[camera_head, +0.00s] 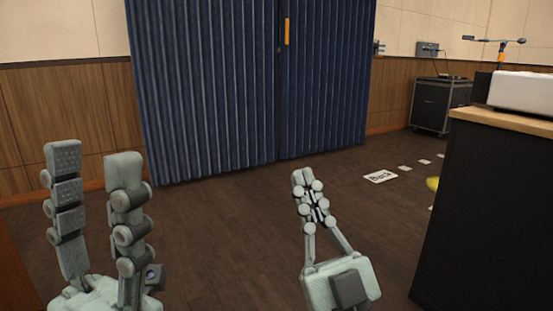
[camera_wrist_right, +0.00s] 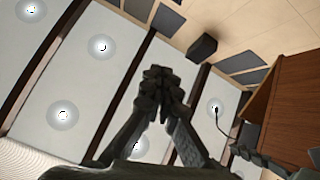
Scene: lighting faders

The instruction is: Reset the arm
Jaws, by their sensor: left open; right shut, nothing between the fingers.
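My left gripper (camera_head: 95,165) stands upright at the lower left of the head view, its two fingers wide apart with nothing between them. My right gripper (camera_head: 300,178) is near the middle of the head view, pointing up, with its fingers closed together and empty. In the right wrist view the right gripper (camera_wrist_right: 160,75) also shows with its fingertips together, against the ceiling with round lights. Neither gripper touches anything.
A black cabinet with a wooden top (camera_head: 480,215) stands at the right, bearing a white box (camera_head: 522,92). A blue folding curtain (camera_head: 220,90) hangs behind. A black case (camera_head: 438,104) stands at the back right.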

